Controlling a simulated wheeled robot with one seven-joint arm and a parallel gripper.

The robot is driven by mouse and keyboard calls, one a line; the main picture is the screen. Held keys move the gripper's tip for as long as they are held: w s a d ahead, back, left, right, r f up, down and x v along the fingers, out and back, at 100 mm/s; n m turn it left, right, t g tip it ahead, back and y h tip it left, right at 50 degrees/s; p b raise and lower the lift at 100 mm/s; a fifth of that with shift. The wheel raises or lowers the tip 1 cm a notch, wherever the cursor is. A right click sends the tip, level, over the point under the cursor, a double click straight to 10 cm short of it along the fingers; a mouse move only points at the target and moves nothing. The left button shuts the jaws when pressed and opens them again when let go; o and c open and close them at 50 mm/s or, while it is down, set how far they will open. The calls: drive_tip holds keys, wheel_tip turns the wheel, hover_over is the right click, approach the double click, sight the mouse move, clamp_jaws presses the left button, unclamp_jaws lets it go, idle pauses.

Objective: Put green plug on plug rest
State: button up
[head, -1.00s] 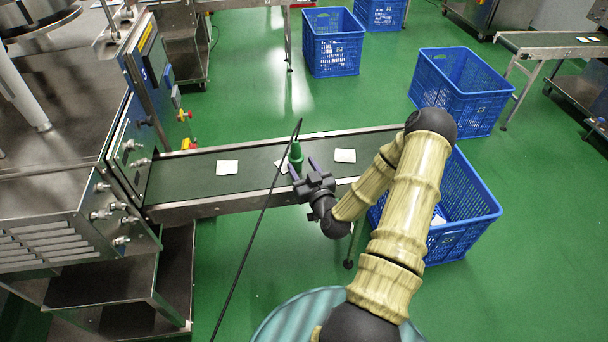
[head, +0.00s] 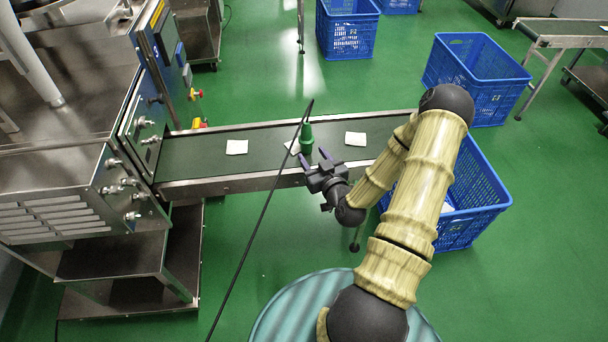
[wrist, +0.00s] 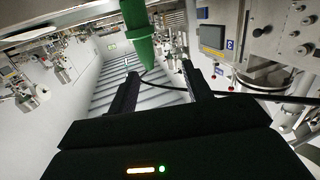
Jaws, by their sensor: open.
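The green plug (head: 306,138) stands upright over the belt of the conveyor, its narrow end up, with a thin black cable running from its top. In the wrist view the plug (wrist: 138,35) shows at the top, above and between the finger lines. My gripper (head: 314,157) is open and empty at the near edge of the conveyor, just in front of the plug and apart from it. Its two dark fingers (wrist: 160,72) show spread in the wrist view. I cannot make out a plug rest in these frames.
The conveyor (head: 200,160) carries several white packets, one (head: 237,147) left and one (head: 355,138) right of the plug. The black cable (head: 262,215) crosses its front edge. A steel machine (head: 60,165) stands left. A blue crate (head: 478,215) stands right. Green floor is open in front.

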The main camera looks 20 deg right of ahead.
drive_tip(key=s+a+n+g+y, duration=0.2)
drive_tip(key=a+n+g, duration=0.2)
drive_tip(key=a+g, duration=0.35)
drive_tip(key=s+a+r+m+g+h, duration=0.1)
drive_tip(key=s+a+r+m+g, duration=0.1)
drive_tip(key=s+r, duration=0.3)
drive_tip(key=s+a+r+m+g+h, duration=0.1)
drive_tip(key=s+r+g, duration=0.4)
drive_tip(key=s, duration=0.5)
drive_tip(key=a+r+m, duration=0.1)
drive_tip(key=a, duration=0.1)
drive_tip(key=shift+a+r, duration=0.3)
drive_tip(key=shift+w, duration=0.15)
drive_tip(key=shift+c, duration=1.5)
